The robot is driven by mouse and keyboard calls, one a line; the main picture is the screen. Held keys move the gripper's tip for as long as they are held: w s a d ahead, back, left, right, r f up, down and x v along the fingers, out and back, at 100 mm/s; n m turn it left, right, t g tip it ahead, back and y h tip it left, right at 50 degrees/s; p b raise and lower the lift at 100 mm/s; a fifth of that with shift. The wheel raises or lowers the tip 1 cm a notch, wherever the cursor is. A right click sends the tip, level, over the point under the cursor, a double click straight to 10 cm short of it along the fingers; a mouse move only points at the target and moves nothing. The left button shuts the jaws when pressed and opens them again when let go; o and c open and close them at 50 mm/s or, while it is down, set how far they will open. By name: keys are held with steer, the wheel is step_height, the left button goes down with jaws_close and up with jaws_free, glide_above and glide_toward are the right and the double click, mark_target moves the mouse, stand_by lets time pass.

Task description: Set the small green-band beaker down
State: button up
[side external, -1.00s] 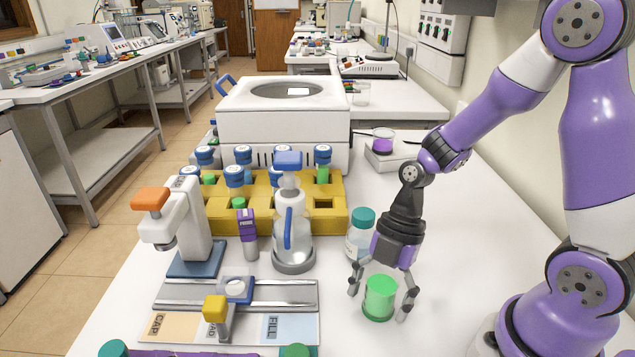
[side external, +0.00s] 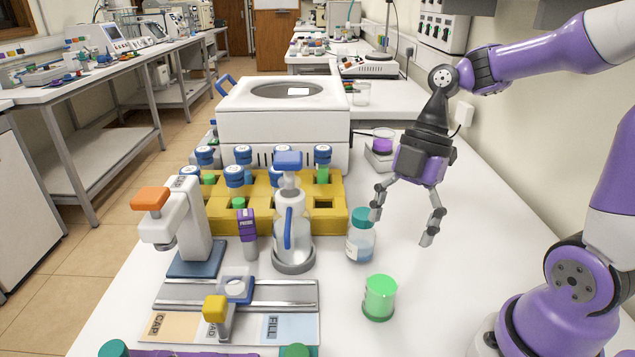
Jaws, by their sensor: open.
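The small green-band beaker (side external: 379,299) stands upright on the white table in the side external view, right of the metal rail. It looks filled with green. My gripper (side external: 401,228) is open and empty, raised above and behind the beaker, clear of it. Its left finger is close to the teal cap of a bottle in the picture; I cannot tell whether they touch.
The teal-capped bottle (side external: 361,241) stands behind the beaker. A white dispenser bottle (side external: 291,225), a yellow rack (side external: 335,222) with blue-capped vials and the metal rail (side external: 285,294) are to the left. A purple-filled beaker (side external: 382,141) stands farther back. Table right of the green beaker is clear.

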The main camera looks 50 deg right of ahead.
steer(key=r+m+t+h, duration=0.1)
steer(key=m+t, duration=0.1)
steer(key=m, duration=0.4)
steer(key=s+r+m+t+h, duration=0.1)
steer(key=r+m+t, duration=0.1)
steer(key=m, duration=0.4)
steer(key=r+m+t+h, duration=0.1)
steer(key=m+h, duration=0.1)
steer(key=m, duration=0.4)
steer(key=shift+s+d+r+t, duration=0.25)
steer(key=shift+r+t, duration=0.05)
steer(key=shift+t, duration=0.1)
